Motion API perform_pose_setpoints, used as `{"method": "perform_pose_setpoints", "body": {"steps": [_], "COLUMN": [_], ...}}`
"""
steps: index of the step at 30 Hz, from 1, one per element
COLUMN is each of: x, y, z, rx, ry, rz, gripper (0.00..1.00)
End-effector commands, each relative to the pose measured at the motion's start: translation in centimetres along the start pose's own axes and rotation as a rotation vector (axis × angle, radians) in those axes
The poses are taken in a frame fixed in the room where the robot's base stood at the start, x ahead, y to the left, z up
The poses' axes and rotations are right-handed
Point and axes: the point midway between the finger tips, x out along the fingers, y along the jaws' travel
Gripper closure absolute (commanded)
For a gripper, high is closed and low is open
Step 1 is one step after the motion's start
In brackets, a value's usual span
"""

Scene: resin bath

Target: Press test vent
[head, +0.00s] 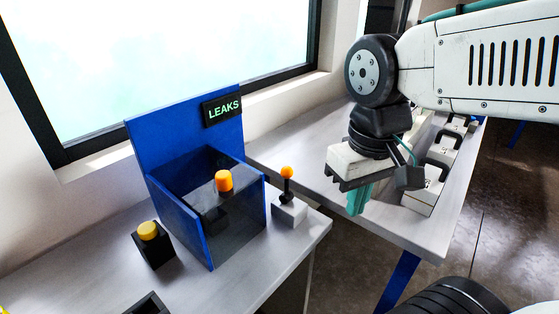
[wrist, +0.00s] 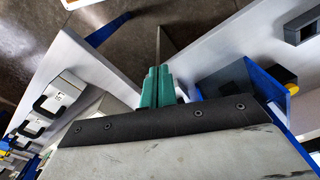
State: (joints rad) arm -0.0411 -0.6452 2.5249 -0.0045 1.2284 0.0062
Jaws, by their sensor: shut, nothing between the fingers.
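An orange knob (head: 223,181) shows at the box's top. A yellow push button (head: 147,231) on a black block stands left of the box. A grey block with an orange-topped lever (head: 287,173) stands right of it. I see no label saying which one is the test vent. My gripper (head: 357,198) has teal fingers pointing down, closed and empty, right of the lever and apart from it. The fingers also show in the wrist view (wrist: 157,85).
A second bench (head: 320,193) on the right carries several white cases (head: 428,190) with black handles. A gap separates the two benches near the front. A dark open holder (head: 148,306) sits at the left bench's front. A window lies behind.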

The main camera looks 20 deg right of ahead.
Motion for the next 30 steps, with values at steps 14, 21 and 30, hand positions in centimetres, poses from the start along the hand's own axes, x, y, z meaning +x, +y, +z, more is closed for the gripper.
{"method": "perform_pose_setpoints", "body": {"steps": [14,21,30], "x": [-1.4,-1.4,-3.8], "y": [-3.3,-5.6,-6.4], "z": [-15.0,-23.3,-28.2], "rx": [-0.256,-0.434,-0.617], "ry": [-0.117,-0.123,-0.068], "rz": [0.018,0.025,0.040], "gripper": [1.00,1.00,1.00]}}
